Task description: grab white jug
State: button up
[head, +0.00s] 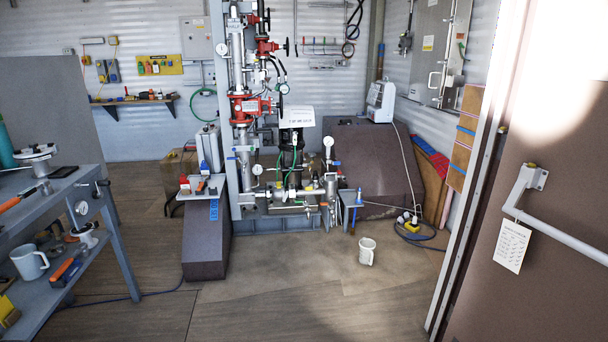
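A white jug (367,252) with a side handle stands upright on the floor in the head view, right of centre and in front of the pipe rig. A second, similar pale grey-white jug (29,262) with a handle stands on the lower shelf of the bench at the left. Nothing touches the floor jug. My gripper is not in view.
A blue-grey workbench (110,215) with tools stands at the left. A brown door (560,210) with a push bar fills the right side. The pipe rig (245,150) stands behind the floor jug. A cable with a yellow box (412,226) lies behind right. The front floor is clear.

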aim_at(367, 246)
jog(key=i, duration=1.9)
jog(key=i+j+z, duration=0.1)
jog(key=i, duration=1.75)
jog(key=i+j+z, duration=0.1)
jog(key=i+z, duration=0.15)
jog(key=i, duration=0.25)
jog(key=i+j+z, duration=0.25)
jog(key=i, duration=0.2)
